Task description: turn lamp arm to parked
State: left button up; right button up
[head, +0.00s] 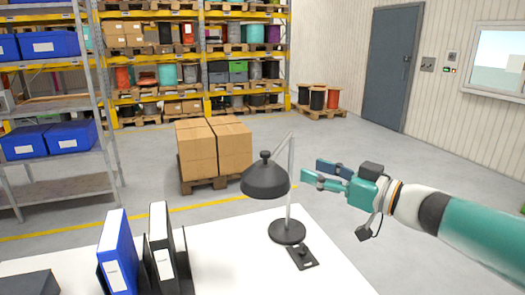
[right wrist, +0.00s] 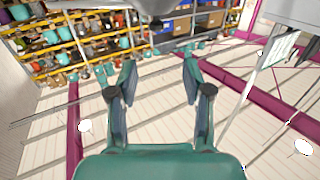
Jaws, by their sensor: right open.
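A dark grey desk lamp stands upright on the white table. Its bell-shaped shade (head: 265,180) hangs to the left from the lamp arm, above the table's far part. A thin pale post (head: 290,185) rises from its round dark base (head: 287,231). My right gripper (head: 312,171) is open and empty, just right of the post, its fingers pointing left at shade height. A gap shows between fingertips and post. In the right wrist view the open fingers (right wrist: 158,75) have nothing between them; a grey rounded part shows at the top edge, and I cannot tell what it is.
A small black plate with a knob (head: 302,256) lies in front of the lamp base. Blue and black binders (head: 118,252) stand at the table's left. Stacked cartons (head: 213,150) on a pallet stand on the floor behind. The table's middle is clear.

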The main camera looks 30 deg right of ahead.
aim_at(269, 154)
jog(key=x, duration=1.4)
jog(key=shift+w+d+p, duration=0.15)
jog(key=shift+w+p, duration=0.25)
jog(key=shift+w, duration=0.05)
grip_shut()
